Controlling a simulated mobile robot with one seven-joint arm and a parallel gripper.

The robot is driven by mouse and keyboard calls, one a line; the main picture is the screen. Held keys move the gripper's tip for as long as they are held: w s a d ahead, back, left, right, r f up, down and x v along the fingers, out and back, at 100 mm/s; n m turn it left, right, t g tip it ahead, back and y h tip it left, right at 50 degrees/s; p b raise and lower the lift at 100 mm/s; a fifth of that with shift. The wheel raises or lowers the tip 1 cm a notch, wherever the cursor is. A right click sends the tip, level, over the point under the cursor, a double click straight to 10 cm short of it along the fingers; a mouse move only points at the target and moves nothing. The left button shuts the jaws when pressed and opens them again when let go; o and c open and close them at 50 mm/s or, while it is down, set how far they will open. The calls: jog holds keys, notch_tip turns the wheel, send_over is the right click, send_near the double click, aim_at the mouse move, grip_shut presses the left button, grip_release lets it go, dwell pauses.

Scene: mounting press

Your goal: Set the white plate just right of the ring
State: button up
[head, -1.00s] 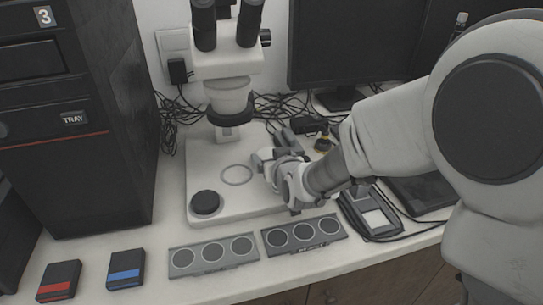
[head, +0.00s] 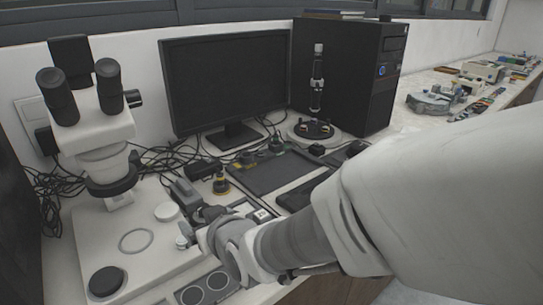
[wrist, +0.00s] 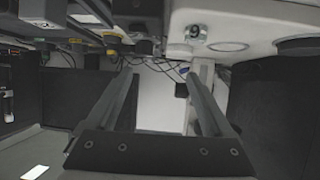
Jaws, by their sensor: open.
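The white plate (head: 166,211) lies flat on the pale microscope base, to the right of and slightly behind the ring (head: 136,240), with a small gap between them. The ring is a thin grey circle on the base. In the wrist view the ring (wrist: 228,46) shows near the top right, and a pale round shape to its left looks like the plate (wrist: 180,51). My gripper (wrist: 160,80) is open with nothing between its fingers. In the head view it is just right of the plate, apart from it, and its fingertips are partly hidden.
A black disc (head: 106,281) sits at the front of the base, and the microscope (head: 98,130) rises behind it. A grey slide holder (head: 205,287) is in front of my gripper. Cables, small tools and a dark tray (head: 268,171) crowd the bench to the right.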

jog(key=s+d+r+m+g+h, duration=0.1)
jog(key=s+d+r+m+h, duration=0.15)
jog(key=d, duration=0.85)
jog(key=s+d+r+m+g+h, duration=0.2)
jog(key=s+d+m+h, duration=0.15)
jog(key=d, duration=0.85)
jog(key=s+d+m+g+h, duration=0.1)
jog(key=s+d, duration=0.4)
jog(key=s, duration=0.3)
jog(key=shift+s+d+r+g, duration=0.2)
jog(key=shift+s+d+g, duration=0.05)
jog(key=shift+g, duration=0.05)
jog(key=shift+r, duration=0.1)
